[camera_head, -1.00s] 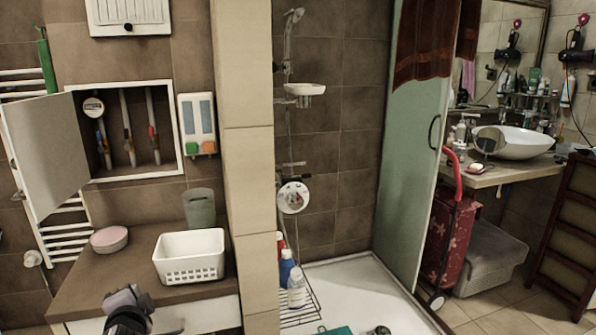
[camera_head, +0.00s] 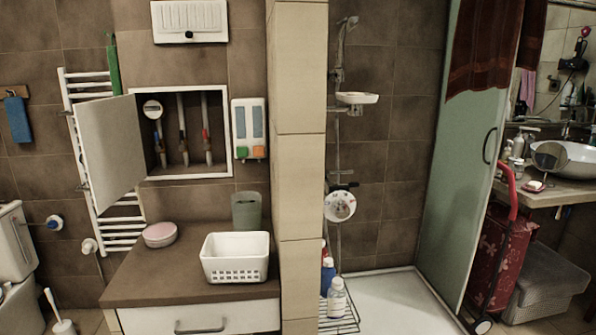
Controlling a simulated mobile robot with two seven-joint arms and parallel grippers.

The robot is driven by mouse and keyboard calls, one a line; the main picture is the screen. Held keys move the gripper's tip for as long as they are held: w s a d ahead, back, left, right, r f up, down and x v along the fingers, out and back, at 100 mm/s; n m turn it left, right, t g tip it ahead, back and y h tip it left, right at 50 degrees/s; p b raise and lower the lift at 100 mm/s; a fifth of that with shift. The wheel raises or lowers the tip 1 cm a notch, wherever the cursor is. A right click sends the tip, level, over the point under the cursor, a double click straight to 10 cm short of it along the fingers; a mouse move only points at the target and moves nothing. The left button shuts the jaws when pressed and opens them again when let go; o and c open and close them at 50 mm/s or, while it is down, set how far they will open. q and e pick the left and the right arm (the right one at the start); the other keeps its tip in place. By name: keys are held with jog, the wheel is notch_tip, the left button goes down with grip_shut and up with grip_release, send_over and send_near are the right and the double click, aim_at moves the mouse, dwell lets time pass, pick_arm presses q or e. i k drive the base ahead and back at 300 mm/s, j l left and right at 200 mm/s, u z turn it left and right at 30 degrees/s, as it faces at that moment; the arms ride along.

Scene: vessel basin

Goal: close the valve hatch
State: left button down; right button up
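The valve hatch (camera_head: 110,152) is a flat, pale panel hinged at the left side of a white-framed wall recess. It stands open, swung out to the left in front of the towel radiator. Inside the valve recess (camera_head: 185,169) are a round gauge (camera_head: 152,109) and vertical pipes with small coloured handles. A second, smaller white hatch (camera_head: 189,21) above it is shut. Neither of my grippers shows in the head view.
A brown-topped cabinet (camera_head: 140,285) stands below the recess, with a white basket (camera_head: 235,258), a pink round box (camera_head: 160,235) and a grey cup (camera_head: 246,210) on it. A white towel radiator (camera_head: 120,227) is behind the hatch. A tiled wall edge (camera_head: 302,160) separates the shower.

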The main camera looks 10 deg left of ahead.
aim_at(109, 135)
jog(key=k+j, duration=0.1)
jog(key=j, duration=0.4)
jog(key=k+j, duration=0.1)
jog(key=j, duration=0.45)
jog(key=k+j, duration=0.1)
jog(key=j, duration=0.4)
jog(key=k+j, duration=0.15)
jog(key=j, duration=0.4)
jog(key=k+j, duration=0.1)
jog(key=j, duration=0.4)
jog(key=u, duration=0.05)
